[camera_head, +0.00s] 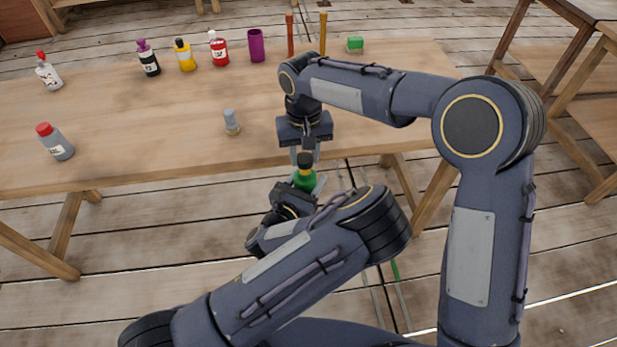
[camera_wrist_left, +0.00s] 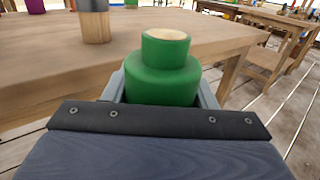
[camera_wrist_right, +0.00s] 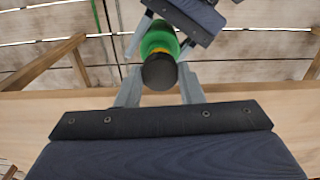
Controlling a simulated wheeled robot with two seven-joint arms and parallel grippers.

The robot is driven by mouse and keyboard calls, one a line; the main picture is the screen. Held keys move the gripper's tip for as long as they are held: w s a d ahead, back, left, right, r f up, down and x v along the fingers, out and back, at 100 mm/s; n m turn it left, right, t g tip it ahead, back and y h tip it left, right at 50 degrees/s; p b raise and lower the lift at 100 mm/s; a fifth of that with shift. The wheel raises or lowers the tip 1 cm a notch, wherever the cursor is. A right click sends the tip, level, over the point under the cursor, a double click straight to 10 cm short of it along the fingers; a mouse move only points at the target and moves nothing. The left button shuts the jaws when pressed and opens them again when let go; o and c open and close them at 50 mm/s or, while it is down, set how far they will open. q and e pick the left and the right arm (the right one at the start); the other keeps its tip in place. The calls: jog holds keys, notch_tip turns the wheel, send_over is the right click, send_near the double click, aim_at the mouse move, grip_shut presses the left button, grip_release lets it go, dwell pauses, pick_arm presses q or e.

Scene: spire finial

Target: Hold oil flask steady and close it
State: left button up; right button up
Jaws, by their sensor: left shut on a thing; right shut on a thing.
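The green oil flask (camera_head: 304,181) is off the table, in front of its near edge. My left gripper (camera_head: 305,186) is shut on it from below; in the left wrist view the green body (camera_wrist_left: 163,78) sits between the fingers, and its neck ends in a pale top. My right gripper (camera_head: 305,152) points down from above, shut on a black cap (camera_head: 305,160). The cap also shows in the right wrist view (camera_wrist_right: 159,72), over a yellow band and the green flask. I cannot tell whether cap and neck touch; the left wrist view shows no cap.
On the wooden table (camera_head: 180,125), a grey bottle with a red cap (camera_head: 56,142) and a small grey piece (camera_head: 231,123) stand nearest. Several bottles, a purple cup (camera_head: 256,46), two upright rods and a green block (camera_head: 355,44) are at the back.

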aim_at(305, 184)
jog(key=shift+f, duration=0.55)
dwell(0.4)
jog(key=shift+f, duration=0.9)
jog(key=shift+f, duration=0.5)
